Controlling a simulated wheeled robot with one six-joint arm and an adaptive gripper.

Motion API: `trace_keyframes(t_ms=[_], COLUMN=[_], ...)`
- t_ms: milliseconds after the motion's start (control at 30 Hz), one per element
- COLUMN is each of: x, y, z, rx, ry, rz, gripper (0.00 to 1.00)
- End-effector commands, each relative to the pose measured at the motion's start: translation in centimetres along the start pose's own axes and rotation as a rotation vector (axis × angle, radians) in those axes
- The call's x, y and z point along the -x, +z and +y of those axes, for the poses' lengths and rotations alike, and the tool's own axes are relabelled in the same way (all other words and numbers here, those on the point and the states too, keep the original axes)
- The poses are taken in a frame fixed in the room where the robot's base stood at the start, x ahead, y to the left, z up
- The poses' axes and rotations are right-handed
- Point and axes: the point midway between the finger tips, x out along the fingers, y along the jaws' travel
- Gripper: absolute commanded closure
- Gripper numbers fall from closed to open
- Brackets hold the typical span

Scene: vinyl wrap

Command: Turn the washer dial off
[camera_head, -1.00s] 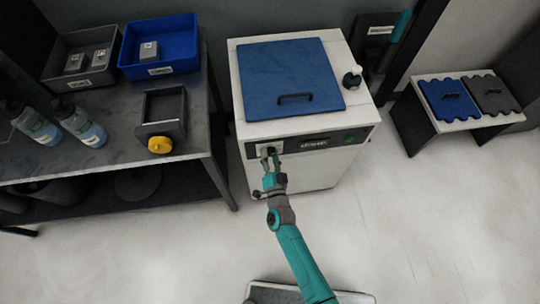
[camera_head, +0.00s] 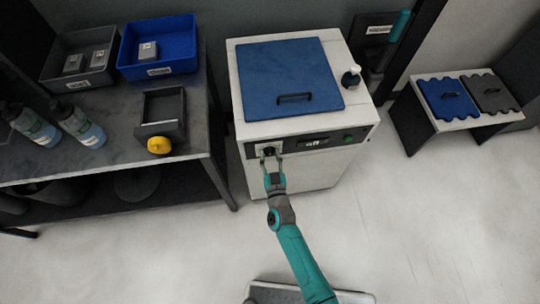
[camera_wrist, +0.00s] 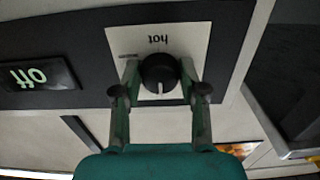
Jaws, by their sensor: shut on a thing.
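The washer (camera_head: 310,172) is a white cabinet with a blue lid and a dark front panel. Its round black dial (camera_wrist: 159,72) sits on a white plate marked "hot", upside down in the wrist view. The dial's white pointer line faces the lower picture edge, away from "hot". My gripper (camera_wrist: 159,82) has one finger on each side of the dial and is shut on it; it also shows at the panel's left end in the head view (camera_head: 271,162). The lit display (camera_wrist: 38,75) beside the plate reads "off", upside down.
A green button (camera_head: 348,137) is at the panel's right. A small bottle (camera_head: 351,76) stands on the washer top. A bench (camera_head: 110,165) with bins and bottles is at left, a low stand (camera_head: 450,124) at right. The floor in front is clear.

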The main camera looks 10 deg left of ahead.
Motion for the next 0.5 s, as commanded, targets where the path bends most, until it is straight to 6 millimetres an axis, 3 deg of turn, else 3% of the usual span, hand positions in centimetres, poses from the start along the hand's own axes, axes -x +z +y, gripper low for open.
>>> trace_keyframes(t_ms=[500], x=[-0.04], y=[0.07], z=[-0.07], rx=[0.033], ry=[-0.003], rz=[-0.003], gripper=[0.93])
